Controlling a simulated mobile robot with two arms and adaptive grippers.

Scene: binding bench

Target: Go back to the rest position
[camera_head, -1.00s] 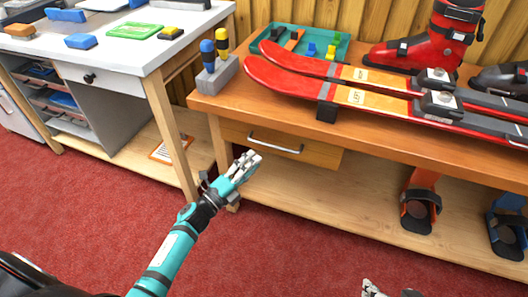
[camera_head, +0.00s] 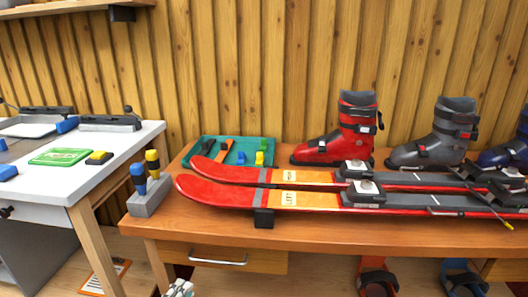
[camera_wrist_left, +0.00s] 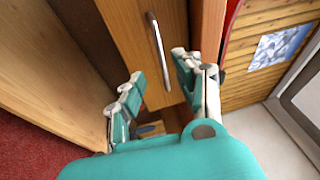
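My left gripper (camera_head: 180,288) shows only as a fingertip at the bottom edge of the head view, in front of the wooden bench (camera_head: 330,236). In the left wrist view my left gripper (camera_wrist_left: 158,90) has its two fingers spread apart, with nothing held between them. The drawer handle (camera_wrist_left: 158,50) shows beyond and between the fingers, apart from them. The same handle (camera_head: 218,262) is under the bench top in the head view. My right gripper is out of both current views.
Red skis (camera_head: 225,190) lie on the bench by a teal tray (camera_head: 270,150), a red boot (camera_head: 340,135) and a grey boot (camera_head: 435,140). A screwdriver block (camera_head: 150,203) stands at the left corner. A white table (camera_head: 50,185) stands left. Bindings hang below.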

